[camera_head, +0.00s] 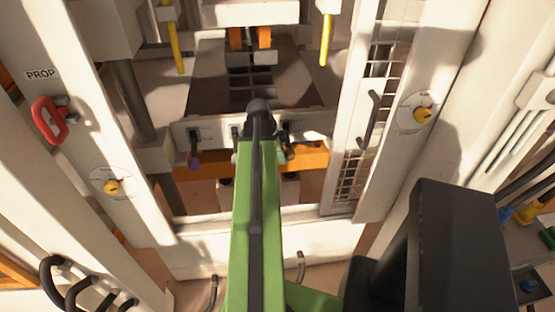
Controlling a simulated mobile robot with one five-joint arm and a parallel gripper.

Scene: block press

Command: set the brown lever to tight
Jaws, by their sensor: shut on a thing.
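A row of levers sits on the pale front panel (318,124) below the dark press bed. The leftmost lever has a purple end (194,162) that hangs down. A middle lever is mostly hidden by my green arm. The brown lever (291,153) is at the right of the row, just right of my arm, its end low in front of the orange bar. My gripper (283,156) is at this lever and shut on it. My arm hides most of the gripper and part of the lever. Any marking for tight is too small to read.
An orange bar (316,160) runs below the panel. White columns with yellow-knobbed dials (111,187) and (422,114) flank the press. A red handle (50,121) is under the PROP label at left. A mesh guard with a dark handle (371,120) stands at right.

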